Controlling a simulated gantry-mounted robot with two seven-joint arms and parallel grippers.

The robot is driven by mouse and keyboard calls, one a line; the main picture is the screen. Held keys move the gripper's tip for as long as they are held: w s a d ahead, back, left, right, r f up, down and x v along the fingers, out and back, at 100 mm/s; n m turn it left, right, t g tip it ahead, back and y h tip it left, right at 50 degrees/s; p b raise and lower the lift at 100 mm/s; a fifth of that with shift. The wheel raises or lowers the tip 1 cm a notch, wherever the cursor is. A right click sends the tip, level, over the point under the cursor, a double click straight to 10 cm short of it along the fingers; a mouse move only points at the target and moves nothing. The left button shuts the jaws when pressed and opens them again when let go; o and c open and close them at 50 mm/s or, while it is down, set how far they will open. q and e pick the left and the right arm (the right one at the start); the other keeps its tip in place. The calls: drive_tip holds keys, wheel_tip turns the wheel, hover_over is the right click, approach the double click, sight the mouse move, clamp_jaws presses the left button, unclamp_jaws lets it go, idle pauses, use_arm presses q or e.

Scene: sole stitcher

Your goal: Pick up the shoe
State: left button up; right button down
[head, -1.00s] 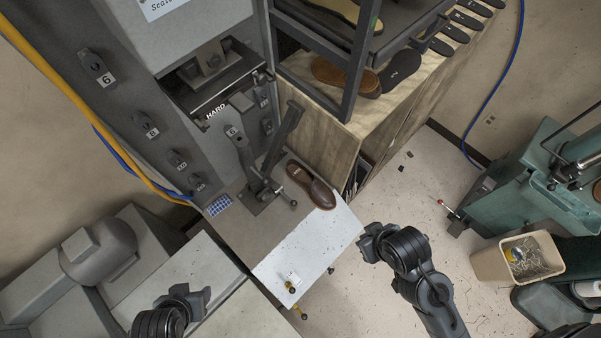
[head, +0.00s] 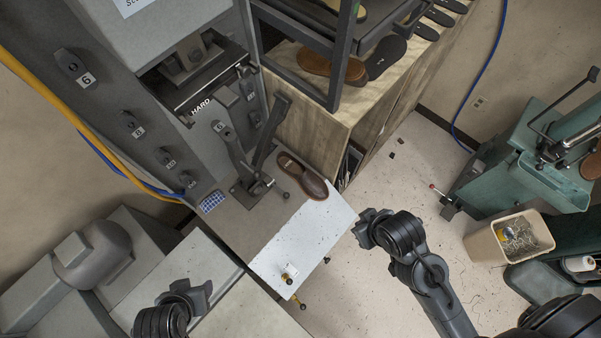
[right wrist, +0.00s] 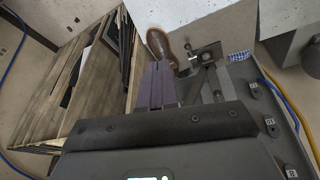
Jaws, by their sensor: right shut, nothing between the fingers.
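A brown shoe (head: 302,175) lies on the grey and white shelf (head: 305,235) of the stitching machine, close to its upright metal levers. It also shows in the right wrist view (right wrist: 160,46), just beyond the fingertips. My right gripper (head: 362,225) is off the shelf's right edge, apart from the shoe. In the right wrist view its fingers (right wrist: 157,68) are together with nothing between them. My left gripper (head: 192,290) is at the lower left, away from the shoe, and its fingers are too small to judge.
Metal levers (head: 252,165) stand right beside the shoe. A wooden cabinet (head: 310,130) with soles and a rack rises behind it. A tan bin (head: 510,238) and a green machine (head: 530,170) stand at the right. The floor between is mostly open.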

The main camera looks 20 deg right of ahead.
drive_tip(key=c, duration=1.1)
unclamp_jaws()
